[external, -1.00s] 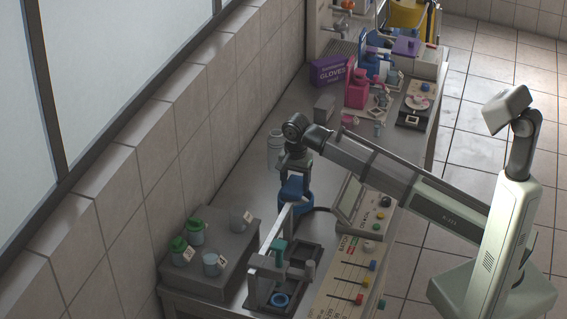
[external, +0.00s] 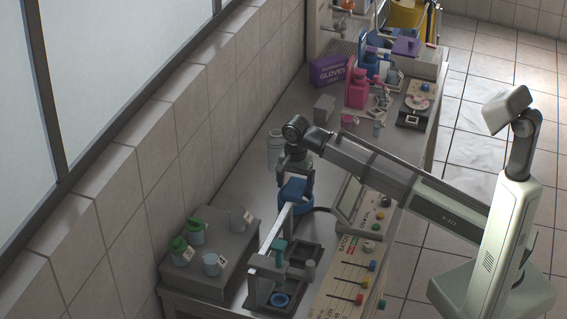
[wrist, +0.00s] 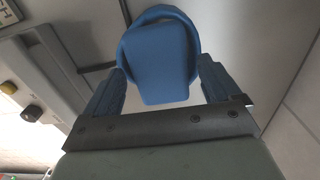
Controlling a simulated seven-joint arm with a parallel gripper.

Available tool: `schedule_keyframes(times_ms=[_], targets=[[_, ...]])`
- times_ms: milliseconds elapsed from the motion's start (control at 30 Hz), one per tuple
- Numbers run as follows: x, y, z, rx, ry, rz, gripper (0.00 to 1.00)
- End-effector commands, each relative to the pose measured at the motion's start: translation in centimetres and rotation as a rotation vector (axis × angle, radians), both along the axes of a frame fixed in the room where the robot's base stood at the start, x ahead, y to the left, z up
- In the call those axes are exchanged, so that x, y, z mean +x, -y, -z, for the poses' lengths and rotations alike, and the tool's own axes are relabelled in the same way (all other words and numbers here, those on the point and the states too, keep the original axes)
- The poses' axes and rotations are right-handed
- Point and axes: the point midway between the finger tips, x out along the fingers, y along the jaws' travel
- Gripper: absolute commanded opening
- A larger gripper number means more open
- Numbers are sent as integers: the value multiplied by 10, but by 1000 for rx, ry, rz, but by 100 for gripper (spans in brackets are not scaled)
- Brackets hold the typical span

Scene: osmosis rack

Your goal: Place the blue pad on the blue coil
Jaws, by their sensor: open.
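In the wrist view, a blue pad (wrist: 158,62) with rounded corners lies between the two blue fingers of my gripper (wrist: 163,72). The fingers stand apart on either side of it. A blue ring-like rim (wrist: 165,11) shows around the pad's far end; I cannot tell whether it is the coil or whether the pad touches it. In the external view my gripper (external: 295,188) points down above the bench, its blue parts merging with the pad.
A grey block (external: 208,262) with several jars is on the left. A slider panel (external: 348,280) is on the right. Bottles and a purple glove box (external: 328,70) stand farther back.

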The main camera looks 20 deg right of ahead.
Motion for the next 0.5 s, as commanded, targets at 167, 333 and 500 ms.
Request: schedule_keyframes(times_ms=[167, 333, 500], targets=[[1, -1, -12, 1, 1, 0, 90], [1, -1, -39, 1, 1, 0, 90], [1, -1, -69, 1, 1, 0, 90]])
